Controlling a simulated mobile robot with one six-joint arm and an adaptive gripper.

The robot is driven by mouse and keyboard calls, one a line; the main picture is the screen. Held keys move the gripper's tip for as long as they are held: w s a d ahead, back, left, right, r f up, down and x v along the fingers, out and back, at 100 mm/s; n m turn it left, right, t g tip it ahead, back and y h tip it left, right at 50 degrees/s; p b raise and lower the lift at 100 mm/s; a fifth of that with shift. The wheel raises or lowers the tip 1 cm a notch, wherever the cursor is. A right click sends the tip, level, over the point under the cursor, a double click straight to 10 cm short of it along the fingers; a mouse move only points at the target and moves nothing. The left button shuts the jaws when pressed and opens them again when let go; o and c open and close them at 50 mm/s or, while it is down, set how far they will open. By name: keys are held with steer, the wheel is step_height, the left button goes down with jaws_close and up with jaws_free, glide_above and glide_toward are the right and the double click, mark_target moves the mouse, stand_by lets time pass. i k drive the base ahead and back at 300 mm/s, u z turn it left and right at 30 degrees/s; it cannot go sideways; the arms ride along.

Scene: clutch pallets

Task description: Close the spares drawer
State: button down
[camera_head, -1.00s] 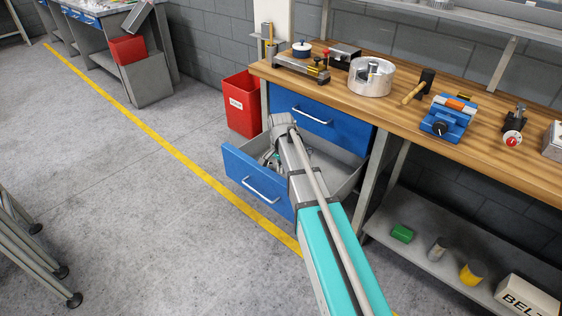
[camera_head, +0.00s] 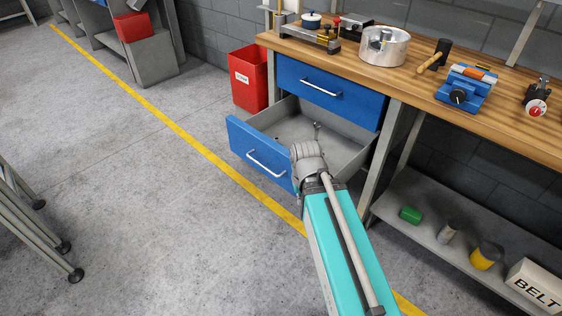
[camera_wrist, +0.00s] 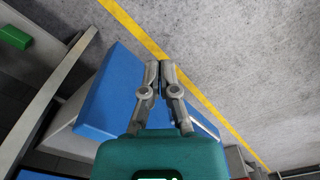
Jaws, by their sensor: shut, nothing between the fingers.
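The spares drawer, the lower blue drawer (camera_head: 243,143) under the wooden bench, stands pulled out. Its grey inside shows, with a small dark item near the left. Its front has a pale bar handle (camera_head: 268,165). My arm's wrist covers the right end of the drawer front in the head view, and my fingers are hidden there. In the wrist view my gripper (camera_wrist: 159,66) is shut and empty, its two fingers side by side. A blue front (camera_wrist: 112,88) lies beside and behind the fingers; I cannot tell whether they touch it.
The upper blue drawer (camera_head: 330,92) is shut. A red bin (camera_head: 249,85) stands left of the bench. A lower shelf (camera_head: 405,228) with a green block (camera_head: 411,215) is on the right. The floor before the drawer is clear, crossed by a yellow line (camera_head: 190,140).

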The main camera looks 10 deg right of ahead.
mark_target(348, 146)
steer(key=z, duration=0.25)
steer(key=k, duration=0.85)
steer(key=u, duration=0.3)
steer(key=i, duration=0.5)
steer(key=z, duration=0.05)
